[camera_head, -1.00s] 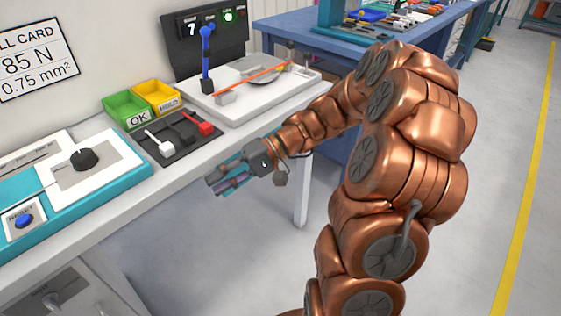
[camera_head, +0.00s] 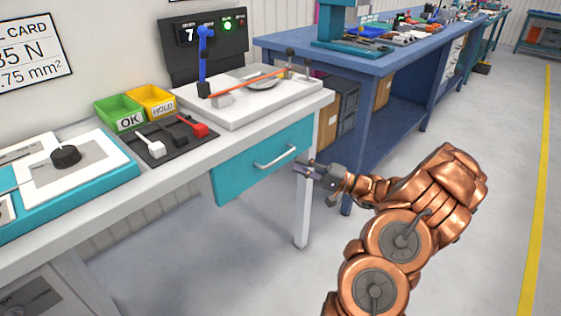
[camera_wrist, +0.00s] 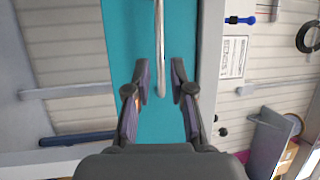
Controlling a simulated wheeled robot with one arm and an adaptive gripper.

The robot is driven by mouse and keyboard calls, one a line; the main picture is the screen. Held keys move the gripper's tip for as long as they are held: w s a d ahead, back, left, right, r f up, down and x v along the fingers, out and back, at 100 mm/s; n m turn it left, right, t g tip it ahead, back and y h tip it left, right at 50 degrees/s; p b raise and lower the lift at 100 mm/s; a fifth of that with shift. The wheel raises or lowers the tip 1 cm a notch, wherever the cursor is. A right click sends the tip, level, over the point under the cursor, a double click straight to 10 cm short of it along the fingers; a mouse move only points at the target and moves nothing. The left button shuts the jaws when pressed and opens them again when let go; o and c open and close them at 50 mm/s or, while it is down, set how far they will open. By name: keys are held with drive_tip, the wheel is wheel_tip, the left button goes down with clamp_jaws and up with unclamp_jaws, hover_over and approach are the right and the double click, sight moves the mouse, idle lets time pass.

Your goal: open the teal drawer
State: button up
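The teal drawer (camera_head: 240,172) sits under the right end of the white bench and looks shut in the head view. Its curved metal handle (camera_head: 275,157) runs across the middle of its front. My gripper (camera_head: 301,168) is just right of the handle and in front of the drawer, with its fingers apart and empty. In the wrist view, the teal drawer front (camera_wrist: 125,50) fills the middle, and the handle (camera_wrist: 160,50) stands upright in the picture. Its lower end reaches between my open fingertips (camera_wrist: 162,78); no contact shows.
The white bench (camera_head: 140,195) carries a green OK bin (camera_head: 119,112), a yellow HOLD bin (camera_head: 152,103) and a test device with a blue lever (camera_head: 204,60). A bench leg (camera_head: 304,215) stands close to my gripper. A blue workbench (camera_head: 345,60) is behind. The floor in front is free.

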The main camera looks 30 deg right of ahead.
sight(281, 158)
drive_tip(key=shift+x, duration=3.45)
clamp_jaws()
